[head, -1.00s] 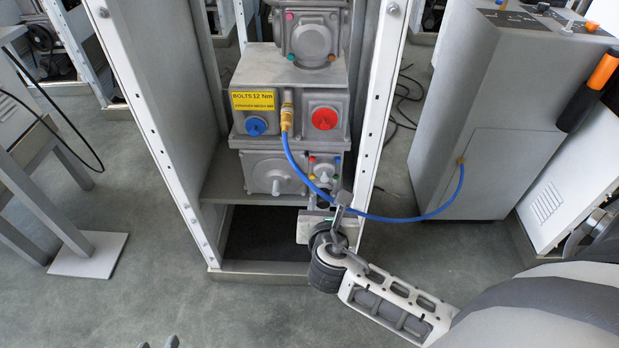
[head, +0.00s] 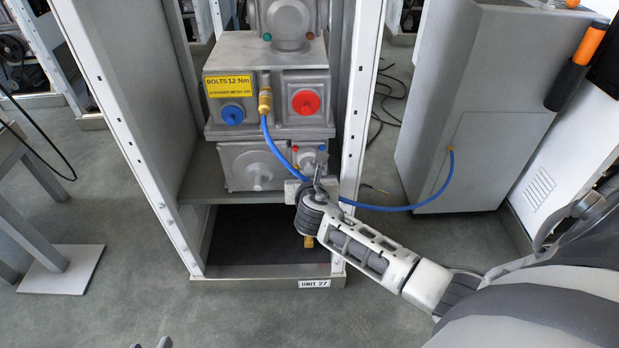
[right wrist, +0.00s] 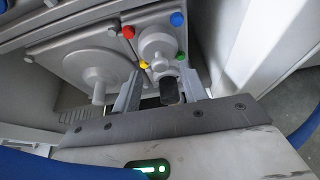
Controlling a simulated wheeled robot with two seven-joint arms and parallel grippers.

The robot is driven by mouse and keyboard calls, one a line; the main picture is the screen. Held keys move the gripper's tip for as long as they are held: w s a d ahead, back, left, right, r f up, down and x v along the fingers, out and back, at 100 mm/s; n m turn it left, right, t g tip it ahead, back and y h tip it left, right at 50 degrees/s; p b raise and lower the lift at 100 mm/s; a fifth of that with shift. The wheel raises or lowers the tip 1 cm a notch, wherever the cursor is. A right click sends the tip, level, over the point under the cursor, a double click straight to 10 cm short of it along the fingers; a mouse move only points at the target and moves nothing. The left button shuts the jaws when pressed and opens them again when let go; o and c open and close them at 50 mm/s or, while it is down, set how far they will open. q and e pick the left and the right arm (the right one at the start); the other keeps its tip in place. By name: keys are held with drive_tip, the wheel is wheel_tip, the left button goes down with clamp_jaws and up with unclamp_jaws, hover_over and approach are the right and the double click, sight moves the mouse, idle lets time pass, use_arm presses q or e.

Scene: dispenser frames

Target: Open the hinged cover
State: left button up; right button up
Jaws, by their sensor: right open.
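The grey housing (head: 228,155) in the white frame has a large square plate with a round boss (head: 258,177) on its lower block. Beside it is a smaller round-bossed cover (head: 305,156) with coloured dots at its corners, seen closer in the right wrist view (right wrist: 158,46). I cannot tell which is the hinged cover; no hinge shows clearly. My right gripper (right wrist: 162,88) is open in front of the small cover, with a dark knob (right wrist: 169,92) between its fingers, not clasped. Two small grey tips (head: 152,343) at the bottom edge look like my left gripper, mostly cut off.
A blue hose (head: 390,208) runs from a brass fitting (head: 265,101) past my right gripper to a grey cabinet (head: 470,110). The white frame's right post (head: 362,90) stands close to my right arm. Open space lies below the shelf (head: 195,188).

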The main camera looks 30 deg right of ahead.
sight(309, 162)
drive_tip(key=shift+b+x, duration=0.35)
drive_tip(key=shift+x, duration=0.9)
clamp_jaws()
drive_tip(key=shift+s, duration=0.1)
